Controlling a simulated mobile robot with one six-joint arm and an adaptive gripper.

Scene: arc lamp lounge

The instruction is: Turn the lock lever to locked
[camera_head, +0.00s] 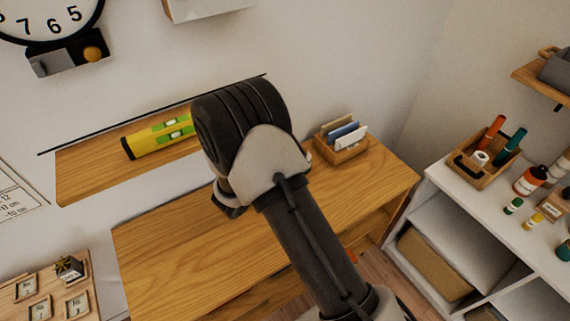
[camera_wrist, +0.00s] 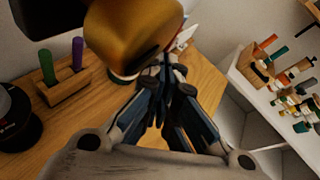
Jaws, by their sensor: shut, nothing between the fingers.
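A brass-coloured rounded knob (camera_wrist: 135,32) with a dark part beside it fills the upper middle of the wrist view, very near the camera. My gripper (camera_wrist: 166,72) is shut and empty, its fingertips just below the knob in the picture; I cannot tell whether they touch it. In the head view, a grey and dark fitting (camera_head: 52,62) with an orange-yellow round knob (camera_head: 92,54) sits on the wall below the clock. I cannot tell whether both views show the same knob. No lock marking is readable. My arm hides my gripper in the head view.
A wooden desk (camera_head: 170,255) stands below. A yellow-green spirit level (camera_head: 158,139) and a card holder (camera_head: 341,150) show beyond my arm. A white shelf unit (camera_head: 450,200) with bottles is at the right. A pen holder (camera_wrist: 62,96) shows in the wrist view.

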